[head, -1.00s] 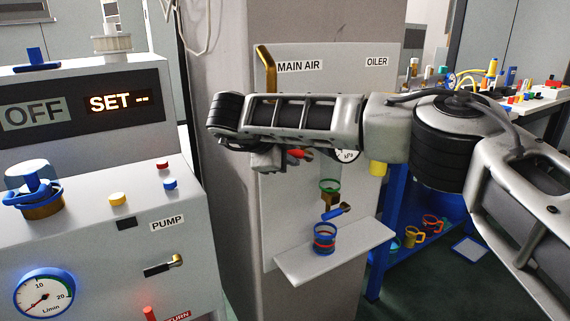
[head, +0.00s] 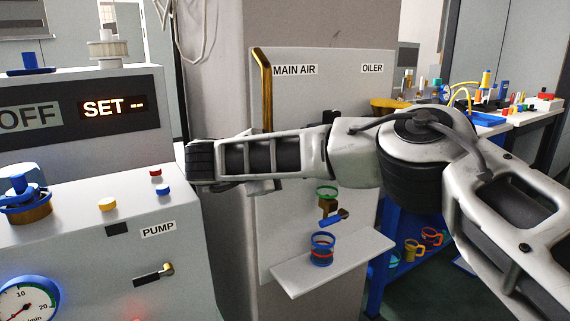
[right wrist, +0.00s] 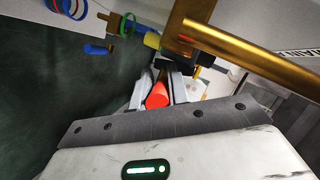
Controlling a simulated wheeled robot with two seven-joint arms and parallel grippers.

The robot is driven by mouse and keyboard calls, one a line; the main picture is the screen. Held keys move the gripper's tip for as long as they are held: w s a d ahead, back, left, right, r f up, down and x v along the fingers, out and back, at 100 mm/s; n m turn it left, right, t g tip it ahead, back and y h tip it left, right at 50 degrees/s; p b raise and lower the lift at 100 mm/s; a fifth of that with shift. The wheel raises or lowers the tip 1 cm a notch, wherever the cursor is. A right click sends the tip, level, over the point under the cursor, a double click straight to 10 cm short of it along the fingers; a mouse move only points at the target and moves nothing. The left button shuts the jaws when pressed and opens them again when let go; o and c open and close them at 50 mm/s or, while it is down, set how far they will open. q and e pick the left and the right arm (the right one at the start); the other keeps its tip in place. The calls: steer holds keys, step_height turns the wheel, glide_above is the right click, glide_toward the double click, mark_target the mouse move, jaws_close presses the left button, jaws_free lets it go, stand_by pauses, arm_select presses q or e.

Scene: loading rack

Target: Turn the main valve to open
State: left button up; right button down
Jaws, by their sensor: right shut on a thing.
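The brass pipe (head: 265,85) of the main air line runs down a pale panel beside the MAIN AIR label (head: 294,70). It also crosses the right wrist view (right wrist: 245,48). In that view my right gripper (right wrist: 160,88) is shut on a red valve handle (right wrist: 157,97), whose rounded end shows between the fingers. In the head view my right forearm and wrist cover the handle and most of the gripper. How far the valve is turned cannot be seen. My left gripper is in neither view.
A shelf (head: 290,279) below my arm bears blue and red rings (head: 322,249), under a small tap with a blue lever (head: 335,217). A control console (head: 75,235) stands close at left. A cluttered bench (head: 515,117) is at right.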

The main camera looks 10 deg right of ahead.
steer(key=c, duration=1.3)
jaws_free()
steer(key=shift+c, duration=0.2)
steer(key=b+v, duration=0.1)
steer(key=v, duration=1.5)
steer(key=shift+r, duration=0.1)
